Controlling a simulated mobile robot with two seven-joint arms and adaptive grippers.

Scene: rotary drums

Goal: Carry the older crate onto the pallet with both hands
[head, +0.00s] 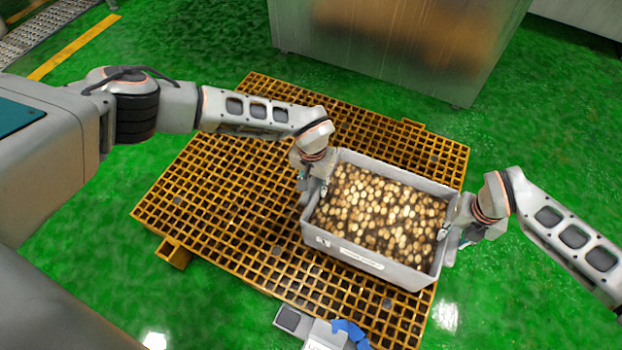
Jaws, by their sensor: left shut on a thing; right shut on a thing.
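A grey crate (385,268) full of small round tan and brown pieces is in the head view, right of centre. It has a pale label on its near wall. It is over the right part of the orange-yellow grid pallet (215,205); I cannot tell whether it rests on it or hangs just above. My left gripper (318,188) is shut on the crate's left end wall. My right gripper (452,232) is shut on its right end wall. The fingertips are partly hidden by the crate's rim and the wrists.
A large metal cabinet (400,45) stands behind the pallet. A grey and blue object (325,335) is at the bottom edge by the pallet's near side. The left part of the pallet is bare. Green floor (75,290) surrounds it, with a yellow line (75,47) at upper left.

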